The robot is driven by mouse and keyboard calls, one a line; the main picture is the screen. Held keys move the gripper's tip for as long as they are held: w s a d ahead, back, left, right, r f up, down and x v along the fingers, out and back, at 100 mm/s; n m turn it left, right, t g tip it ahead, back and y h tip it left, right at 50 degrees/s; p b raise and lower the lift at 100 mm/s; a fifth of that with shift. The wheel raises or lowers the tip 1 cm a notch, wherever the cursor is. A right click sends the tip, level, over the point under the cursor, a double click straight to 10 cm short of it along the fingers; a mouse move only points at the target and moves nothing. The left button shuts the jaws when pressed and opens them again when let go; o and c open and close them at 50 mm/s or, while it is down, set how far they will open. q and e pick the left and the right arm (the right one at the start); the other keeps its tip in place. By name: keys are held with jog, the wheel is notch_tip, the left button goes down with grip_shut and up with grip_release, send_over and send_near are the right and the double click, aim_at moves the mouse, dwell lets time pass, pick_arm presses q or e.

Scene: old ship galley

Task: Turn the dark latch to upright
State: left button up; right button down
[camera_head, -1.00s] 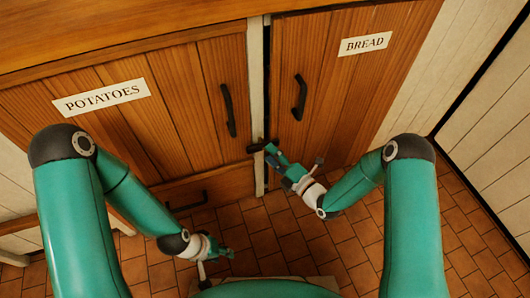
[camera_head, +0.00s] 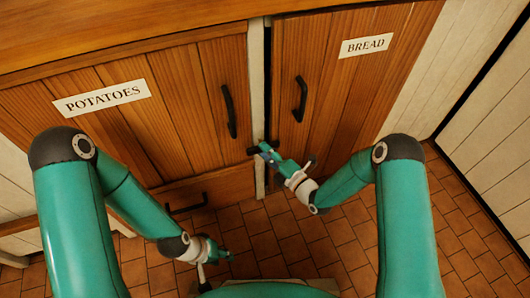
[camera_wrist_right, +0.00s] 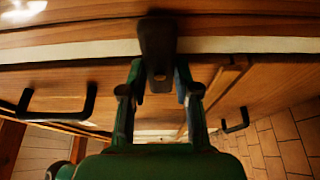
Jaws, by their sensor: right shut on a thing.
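The dark latch (camera_head: 252,150) sits low on the pale post between the two cupboard doors. It lies crosswise, roughly at a right angle to the post, with its dark end to the left. In the right wrist view the latch (camera_wrist_right: 158,40) stands between the fingers and crosses the pale strip. My right gripper (camera_head: 264,149) is shut on the latch and hides part of it in the head view; it also shows in the right wrist view (camera_wrist_right: 159,82). My left gripper (camera_head: 228,254) hangs low over the floor, away from the doors; its fingers are too small to judge.
The POTATOES door (camera_head: 180,100) is at left and the BREAD door (camera_head: 335,100) at right. Dark handles (camera_head: 229,111) and (camera_head: 300,98) stick out from them. A drawer (camera_head: 228,187) lies below the left door. The tiled floor (camera_head: 300,245) is clear.

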jog(key=m+t+h+b, duration=0.1)
jog(key=m+t+b, duration=0.1)
jog(key=m+b, duration=0.2)
jog(key=f+m+t+h+b, duration=0.1)
jog(key=m+t+h+b, duration=0.1)
jog(key=m, duration=0.8)
jog(key=m+t+h+b, duration=0.1)
jog(key=m+t+b, duration=0.2)
jog(key=m+b, duration=0.3)
jog(key=shift+s+a+f+m+t+h+b, duration=0.1)
jog(key=shift+s+m+t+h+b, duration=0.1)
jog(key=shift+m, duration=0.35)
jog(key=shift+s+f+m+t+h+b, duration=0.1)
jog(key=shift+m+b, duration=0.05)
jog(key=shift+m, duration=0.7)
jog(key=c, duration=0.8)
grip_release()
jog(key=shift+c, duration=0.2)
jog(key=shift+r, duration=0.15)
